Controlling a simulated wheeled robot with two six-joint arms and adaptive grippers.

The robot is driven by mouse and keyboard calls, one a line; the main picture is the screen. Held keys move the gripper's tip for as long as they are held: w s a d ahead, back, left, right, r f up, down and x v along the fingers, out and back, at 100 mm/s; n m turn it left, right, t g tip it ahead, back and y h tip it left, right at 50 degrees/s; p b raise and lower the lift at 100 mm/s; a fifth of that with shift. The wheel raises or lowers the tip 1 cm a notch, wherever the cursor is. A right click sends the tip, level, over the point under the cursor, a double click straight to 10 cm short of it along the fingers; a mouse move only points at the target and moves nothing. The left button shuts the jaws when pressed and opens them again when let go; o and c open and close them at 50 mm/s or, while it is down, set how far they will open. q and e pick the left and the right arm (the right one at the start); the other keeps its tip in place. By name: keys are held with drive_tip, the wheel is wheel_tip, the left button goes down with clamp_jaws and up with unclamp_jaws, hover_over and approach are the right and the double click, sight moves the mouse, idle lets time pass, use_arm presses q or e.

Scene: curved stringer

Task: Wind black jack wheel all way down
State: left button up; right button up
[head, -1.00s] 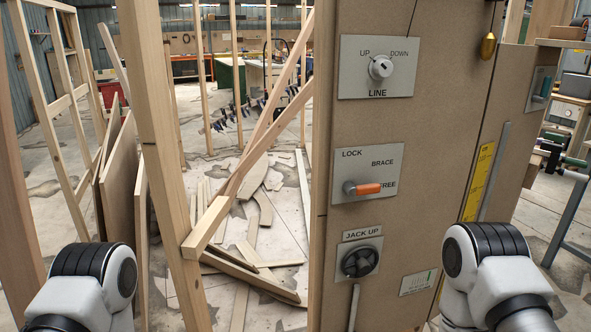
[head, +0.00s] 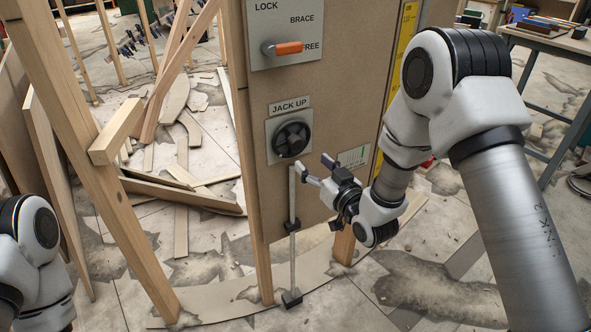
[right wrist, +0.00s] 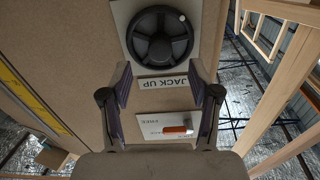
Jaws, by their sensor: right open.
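The black jack wheel (head: 292,139) sits on a grey plate under the JACK UP label (head: 290,106), on the tan panel. A grey rod (head: 293,210) runs down below it to a black foot (head: 291,298) near the floor. My right gripper (head: 313,166) is open and empty, just below and right of the wheel, apart from it. In the right wrist view the wheel (right wrist: 160,36) shows whole beyond the open fingers (right wrist: 160,76), with a small pale knob on its rim. My left gripper is out of view; only part of the left arm shows.
An orange lever (head: 288,48) on the LOCK/BRACE/FREE plate is above the wheel, pointing to FREE. A wooden post (head: 90,170) stands left of the panel, with loose boards (head: 180,195) on the floor. A workbench (head: 550,45) is at the far right.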

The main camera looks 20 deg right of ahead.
sight(298, 146)
drive_tip(key=x, duration=0.5)
drive_tip(key=r+x, duration=0.1)
drive_tip(key=x, duration=0.1)
drive_tip(key=shift+w+p, duration=0.3)
drive_tip(key=shift+w, duration=0.1)
drive_tip(key=c, duration=1.2)
